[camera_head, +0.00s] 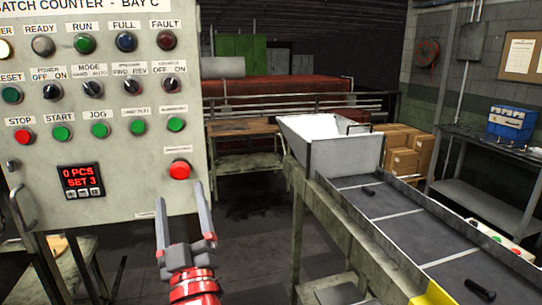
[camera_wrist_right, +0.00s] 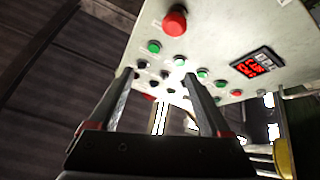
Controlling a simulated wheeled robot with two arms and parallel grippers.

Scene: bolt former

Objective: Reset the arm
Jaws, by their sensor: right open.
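My right gripper (camera_head: 179,194) is open and empty, with its two grey fingers pointing up, just below a large red button (camera_head: 180,170) on the control panel (camera_head: 122,185). I cannot tell whether the fingertips touch the panel. In the right wrist view the open fingers (camera_wrist_right: 161,80) have nothing between them that they hold. The panel (camera_wrist_right: 228,30) fills the upper right there, tilted, with the large red button (camera_wrist_right: 174,20) near the top. The display (camera_head: 82,181) reads 0 PCS, SET 3. My left gripper is not in view.
A conveyor (camera_head: 407,237) runs along the right, with one dark bolt (camera_head: 369,192) farther off and another (camera_head: 480,290) nearer. A white hopper (camera_head: 325,150) stands at its far end. A workbench (camera_head: 243,128) and cardboard boxes (camera_head: 402,158) are behind. Open floor lies between panel and conveyor.

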